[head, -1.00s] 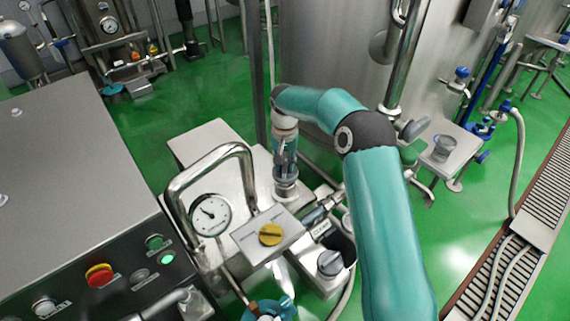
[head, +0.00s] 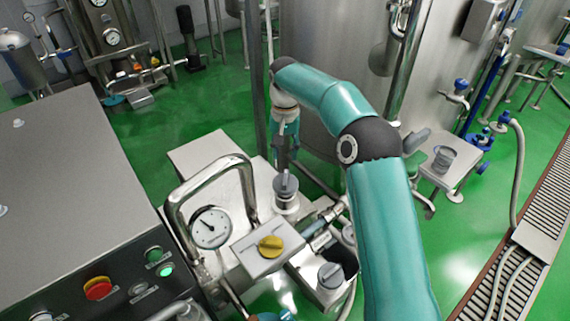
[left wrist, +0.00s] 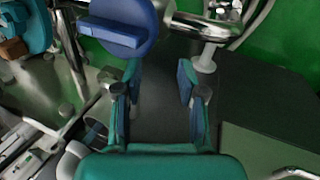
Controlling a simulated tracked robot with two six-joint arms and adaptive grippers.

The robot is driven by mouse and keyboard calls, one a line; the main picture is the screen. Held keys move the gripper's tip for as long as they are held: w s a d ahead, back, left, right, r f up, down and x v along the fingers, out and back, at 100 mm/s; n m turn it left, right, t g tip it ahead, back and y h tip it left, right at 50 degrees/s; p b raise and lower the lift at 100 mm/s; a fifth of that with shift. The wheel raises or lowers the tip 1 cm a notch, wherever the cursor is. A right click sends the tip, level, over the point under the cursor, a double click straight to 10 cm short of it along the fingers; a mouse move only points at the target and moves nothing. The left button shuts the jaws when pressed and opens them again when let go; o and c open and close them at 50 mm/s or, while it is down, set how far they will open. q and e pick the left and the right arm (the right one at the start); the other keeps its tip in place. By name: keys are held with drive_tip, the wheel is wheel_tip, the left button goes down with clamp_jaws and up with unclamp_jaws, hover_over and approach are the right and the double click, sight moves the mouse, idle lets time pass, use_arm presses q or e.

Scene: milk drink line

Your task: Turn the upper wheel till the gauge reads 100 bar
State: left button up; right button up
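The round gauge (head: 210,227) has a white face, and its needle points up and left; its figures are too small to read. A grey knob-like wheel (head: 285,187) stands on a metal neck on the machine top, behind the yellow knob. My right gripper (head: 284,165) points down just above this wheel, seemingly clear of it; its finger opening cannot be made out. A second grey wheel (head: 331,274) sits lower and nearer. My left gripper (left wrist: 160,80) is open and empty in the left wrist view; a teal bit of it (head: 275,316) shows at the head view's bottom edge.
A bent metal tube handle (head: 178,200) arches beside the gauge. A yellow knob (head: 270,245) sits on a plate between the wheels. A control panel with a red button (head: 98,288) stands left, a steel tank (head: 330,50) behind. A blue round part (left wrist: 118,25) is near my left fingers.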

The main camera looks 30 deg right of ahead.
wheel_tip(320, 180, up, 2)
drive_tip(key=shift+r, duration=0.1)
idle(3.5)
